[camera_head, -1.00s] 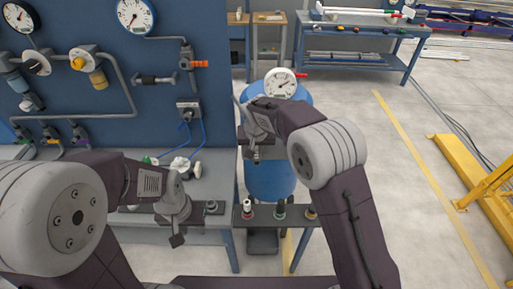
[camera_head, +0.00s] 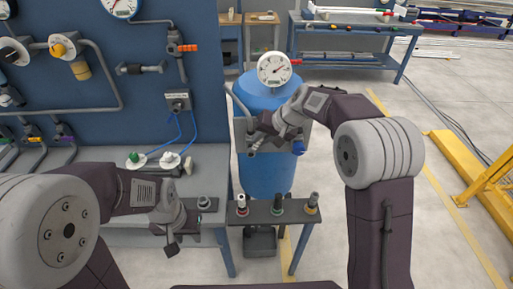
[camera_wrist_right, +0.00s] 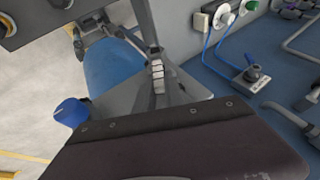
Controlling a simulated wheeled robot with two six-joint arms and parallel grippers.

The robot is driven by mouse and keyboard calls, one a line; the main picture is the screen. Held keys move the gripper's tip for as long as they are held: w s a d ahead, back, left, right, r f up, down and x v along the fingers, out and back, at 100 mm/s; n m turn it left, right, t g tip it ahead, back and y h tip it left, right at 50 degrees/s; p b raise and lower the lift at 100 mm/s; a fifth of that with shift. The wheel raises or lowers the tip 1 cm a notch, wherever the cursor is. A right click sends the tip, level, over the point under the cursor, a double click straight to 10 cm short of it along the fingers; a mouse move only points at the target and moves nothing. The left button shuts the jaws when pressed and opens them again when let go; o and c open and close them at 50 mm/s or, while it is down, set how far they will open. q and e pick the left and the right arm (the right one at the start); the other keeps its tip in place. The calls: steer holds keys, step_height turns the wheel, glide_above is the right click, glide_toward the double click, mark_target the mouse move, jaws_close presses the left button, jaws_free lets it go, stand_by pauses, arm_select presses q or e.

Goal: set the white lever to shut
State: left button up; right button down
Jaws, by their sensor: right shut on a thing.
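A blue tank (camera_head: 265,178) stands at centre with a grey plate (camera_head: 240,132) across its upper front. My right gripper (camera_head: 256,142) is at the left part of this plate, shut on a small pale part that I take to be the white lever. In the right wrist view a white ribbed piece (camera_wrist_right: 157,76) shows at the fingers; the lever's exact angle is hard to tell. A blue handle (camera_head: 298,148) sits at the plate's right end and also shows in the right wrist view (camera_wrist_right: 72,112). My left gripper (camera_head: 170,247) hangs by the bench, its fingers unclear.
A low dark stand (camera_head: 260,215) before the tank holds red-, green- and orange-ringed fittings. A gauge (camera_head: 274,68) tops the tank. The blue wall panel (camera_head: 150,95) with pipes and the grey bench (camera_head: 205,160) lie left. Open floor and a yellow frame (camera_head: 485,185) lie right.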

arm_select(q)
steer(key=shift+f+b, duration=1.5)
steer(key=shift+f, duration=0.65)
arm_select(e)
steer(key=shift+d+f+y, duration=0.35)
steer(key=shift+d+y, duration=0.1)
steer(key=shift+y, duration=0.35)
steer(key=c, duration=1.4)
jaws_free()
steer(key=shift+c, duration=0.2)
steer(key=shift+r, duration=0.1)
steer(key=shift+d, duration=0.1)
arm_select(q)
steer(key=shift+r, duration=0.15)
arm_select(e)
steer(key=v, duration=0.9)
steer(key=shift+s, duration=0.15)
